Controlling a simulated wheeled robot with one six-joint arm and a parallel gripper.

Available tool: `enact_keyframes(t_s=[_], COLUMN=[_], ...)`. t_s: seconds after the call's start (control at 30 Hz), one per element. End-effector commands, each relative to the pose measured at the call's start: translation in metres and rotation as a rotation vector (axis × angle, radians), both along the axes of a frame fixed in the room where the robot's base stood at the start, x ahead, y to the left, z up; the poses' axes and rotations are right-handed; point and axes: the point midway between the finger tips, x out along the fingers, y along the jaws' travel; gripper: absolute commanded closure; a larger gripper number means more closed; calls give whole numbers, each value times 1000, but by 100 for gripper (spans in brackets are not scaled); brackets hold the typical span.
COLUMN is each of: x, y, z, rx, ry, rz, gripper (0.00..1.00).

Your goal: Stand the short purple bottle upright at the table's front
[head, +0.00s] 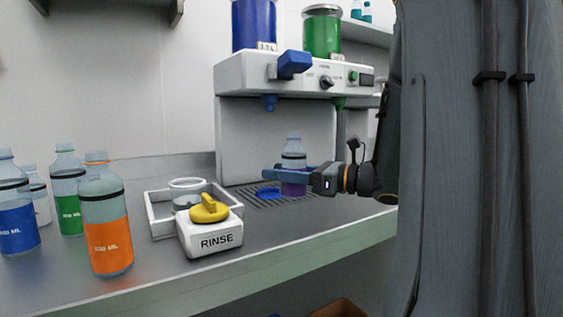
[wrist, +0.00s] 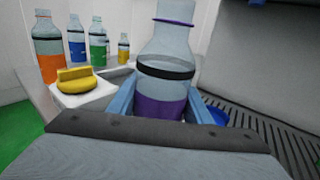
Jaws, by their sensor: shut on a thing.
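The short purple bottle (head: 293,160) is clear with a dark band and purple in its lower part. It stands upright between the blue fingers of my gripper (head: 290,172), over the drip grate of the dispenser machine. In the wrist view the bottle (wrist: 166,72) fills the middle, and the fingers of my gripper (wrist: 158,100) are closed on its two sides.
Left on the table stand an orange bottle (head: 108,235), a green bottle (head: 68,195) and a blue bottle (head: 18,222). The dispenser (head: 290,75) rises behind. Front table right of the rinse box is clear.

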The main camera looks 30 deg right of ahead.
Motion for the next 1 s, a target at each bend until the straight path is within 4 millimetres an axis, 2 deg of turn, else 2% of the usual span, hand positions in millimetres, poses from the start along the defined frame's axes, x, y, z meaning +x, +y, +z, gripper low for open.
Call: enact_keyframes(t_s=[0.7, 1.0], x=[0, 0], y=[0, 0], z=[-55, -64], rx=[1, 1], ry=[1, 1], rz=[-1, -1], gripper=[80, 80])
